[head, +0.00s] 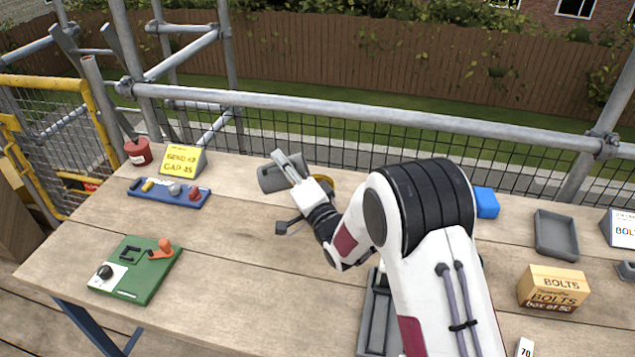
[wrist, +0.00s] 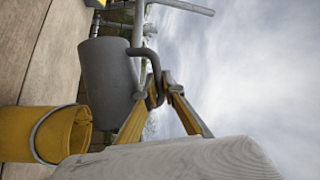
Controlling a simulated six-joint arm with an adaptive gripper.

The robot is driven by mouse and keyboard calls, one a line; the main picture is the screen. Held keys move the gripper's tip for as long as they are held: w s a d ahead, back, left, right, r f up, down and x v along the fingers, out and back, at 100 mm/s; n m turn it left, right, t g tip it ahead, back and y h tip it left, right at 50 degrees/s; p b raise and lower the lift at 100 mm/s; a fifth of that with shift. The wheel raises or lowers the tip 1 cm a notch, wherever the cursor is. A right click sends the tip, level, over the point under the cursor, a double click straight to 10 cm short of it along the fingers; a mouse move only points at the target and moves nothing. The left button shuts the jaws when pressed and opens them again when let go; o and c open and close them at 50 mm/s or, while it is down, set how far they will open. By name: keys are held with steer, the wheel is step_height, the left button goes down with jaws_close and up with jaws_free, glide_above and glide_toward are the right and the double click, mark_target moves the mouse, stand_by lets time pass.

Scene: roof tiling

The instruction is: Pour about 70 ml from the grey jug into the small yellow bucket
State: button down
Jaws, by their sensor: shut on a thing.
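The grey jug (head: 277,178) is near the back middle of the table; it also shows in the wrist view (wrist: 108,75). My gripper (head: 284,162) is shut on the jug's handle (wrist: 152,62), with its fingers (wrist: 160,92) around it in the wrist view. The jug looks lifted off the table and somewhat tilted. The small yellow bucket (head: 327,181) stands just right of the jug, mostly hidden behind my gripper. In the wrist view the bucket (wrist: 42,132) stands on the wood beside and below the jug. Its inside level and the jug's contents are hidden.
A red pot (head: 138,151), yellow sign (head: 183,160), blue tray (head: 168,193) and green board (head: 136,268) lie left. A blue block (head: 486,202), grey tray (head: 556,235), bolts box (head: 553,289) and "70" card (head: 525,348) are right. The middle left is clear. Scaffold rails run behind.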

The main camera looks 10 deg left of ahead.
mark_target(265, 172)
steer(key=shift+w+d+r+m+t+b, duration=0.1)
steer(key=shift+d+r+m+t+b, duration=0.05)
steer(key=shift+d+m+b, duration=0.15)
steer(key=shift+w+d+r+m+t+b, duration=0.1)
steer(key=shift+d+m+t+b, duration=0.1)
steer(key=shift+d, duration=0.2)
stand_by(0.7)
steer(key=a+n, duration=0.1)
steer(key=s+a+n+g, duration=0.1)
steer(key=shift+a+f+n, duration=0.15)
steer(key=shift+a+n, duration=0.15)
steer(key=shift+a, duration=0.05)
steer(key=shift+s+a+n+g+h, duration=0.1)
steer(key=shift+a+n+g+h, duration=0.2)
steer(key=shift+n, duration=0.1)
steer(key=shift+s+a+f+n+g, duration=0.1)
steer(key=shift+a+f+n+g, duration=0.3)
steer(key=shift+f+n, duration=0.35)
steer(key=shift+a+f, duration=0.1)
steer(key=shift+s+a+f+n+h, duration=0.1)
steer(key=shift+a+f+n+h, duration=0.2)
steer(key=shift+f+n+h, duration=0.3)
steer(key=shift+a+n+g, duration=0.25)
steer(key=shift+n, duration=0.1)
